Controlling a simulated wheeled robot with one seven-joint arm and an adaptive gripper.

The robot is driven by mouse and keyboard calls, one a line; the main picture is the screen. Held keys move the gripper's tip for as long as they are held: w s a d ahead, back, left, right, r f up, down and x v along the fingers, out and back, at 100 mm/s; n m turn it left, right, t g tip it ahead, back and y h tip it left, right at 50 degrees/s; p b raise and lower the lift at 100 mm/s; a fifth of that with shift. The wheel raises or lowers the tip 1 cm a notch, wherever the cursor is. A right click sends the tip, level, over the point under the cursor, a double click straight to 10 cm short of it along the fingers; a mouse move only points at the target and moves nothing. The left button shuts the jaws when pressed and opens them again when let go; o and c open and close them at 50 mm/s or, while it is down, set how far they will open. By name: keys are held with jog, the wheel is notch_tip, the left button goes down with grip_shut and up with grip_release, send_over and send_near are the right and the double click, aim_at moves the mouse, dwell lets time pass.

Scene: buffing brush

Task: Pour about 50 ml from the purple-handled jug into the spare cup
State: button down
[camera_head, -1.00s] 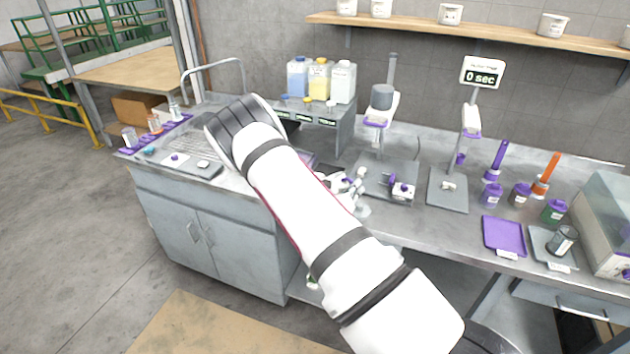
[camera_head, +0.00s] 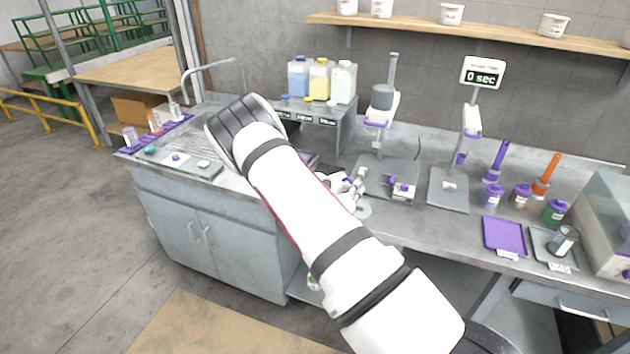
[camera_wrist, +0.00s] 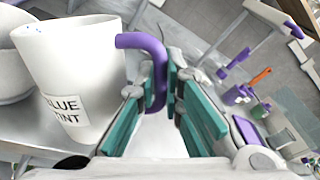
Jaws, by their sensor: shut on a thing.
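A white jug (camera_wrist: 75,70) with a purple handle (camera_wrist: 155,62) and a "BLUE TINT" label fills the left of the wrist view. It appears tilted in that view. My gripper (camera_wrist: 166,82) is shut on the purple handle, one teal-padded finger on each side. In the head view my gripper (camera_head: 346,186) shows only partly beside my forearm, and I cannot make out the jug there. Another white vessel (camera_wrist: 14,75) is cut off at the left edge of the wrist view, beside the jug. I cannot tell whether it is the spare cup.
Bottles (camera_head: 319,80) stand on a raised shelf. White tubs (camera_head: 451,14) line the wall shelf.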

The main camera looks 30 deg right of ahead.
jog(key=shift+s, duration=0.1)
dwell(0.5)
jog(key=s+d+f+m+t, duration=0.1)
jog(key=s+f+m, duration=0.2)
jog(key=s+m, duration=0.2)
jog(key=shift+d+f+m+h, duration=0.3)
jog(key=shift+d+m+h, duration=0.1)
jog(key=shift+m, duration=0.3)
jog(key=shift+a, duration=0.1)
